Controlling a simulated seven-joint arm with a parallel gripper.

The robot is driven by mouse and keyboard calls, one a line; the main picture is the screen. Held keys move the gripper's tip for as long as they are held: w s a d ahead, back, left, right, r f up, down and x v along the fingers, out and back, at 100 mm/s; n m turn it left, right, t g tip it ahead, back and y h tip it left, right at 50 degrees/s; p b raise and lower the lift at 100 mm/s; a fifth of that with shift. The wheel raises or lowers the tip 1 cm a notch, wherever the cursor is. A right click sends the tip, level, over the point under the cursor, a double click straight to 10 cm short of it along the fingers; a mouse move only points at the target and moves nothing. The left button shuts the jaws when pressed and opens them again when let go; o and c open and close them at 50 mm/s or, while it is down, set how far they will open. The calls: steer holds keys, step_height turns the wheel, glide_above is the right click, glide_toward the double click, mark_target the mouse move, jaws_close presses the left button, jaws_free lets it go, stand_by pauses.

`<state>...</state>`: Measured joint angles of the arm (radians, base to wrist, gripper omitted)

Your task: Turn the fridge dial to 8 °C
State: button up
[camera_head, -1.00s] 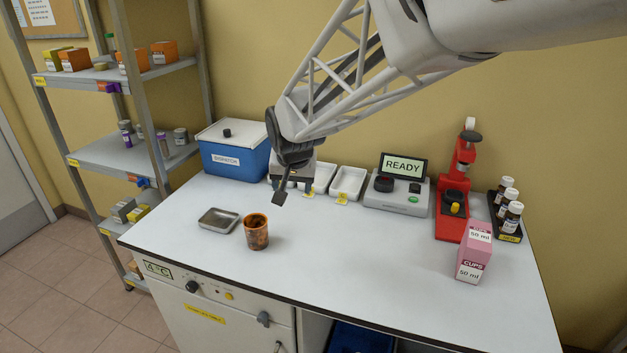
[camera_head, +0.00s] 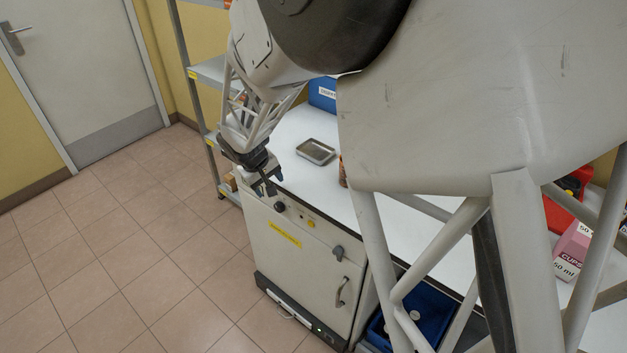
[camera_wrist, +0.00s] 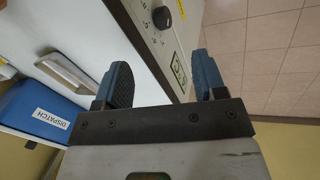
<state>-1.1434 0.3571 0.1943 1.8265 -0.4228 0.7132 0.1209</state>
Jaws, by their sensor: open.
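The fridge (camera_head: 290,262) is a pale cabinet under the worktop. Its black round dial (camera_head: 279,207) sits at the upper left of the front panel and shows in the wrist view (camera_wrist: 162,17) at the top. The small display (camera_wrist: 180,69) lies between my fingers in the wrist view, turned sideways; I cannot read its number there. In the head view my gripper hides it. My gripper (camera_head: 268,190) is at the fridge's upper left corner, just above and left of the dial.
A shelf rack (camera_head: 207,74) stands behind. Tiled floor in front is clear.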

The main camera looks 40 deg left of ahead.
step_height(320, 180, down, 6)
steer(key=s+d+n+t+h, duration=0.2)
steer(key=n+h, duration=0.1)
steer(key=n, duration=0.2)
steer(key=n+t+y, duration=0.2)
steer(key=n+t, duration=1.1)
steer(key=n, duration=0.1)
glide_toward(277, 208)
steer(key=shift+w+d, duration=0.15)
steer(key=shift+w, duration=0.65)
steer(key=shift+w, duration=0.15)
steer(key=shift+w+d, duration=0.2)
steer(key=shift+w, duration=3.6)
steer(key=c, duration=0.9)
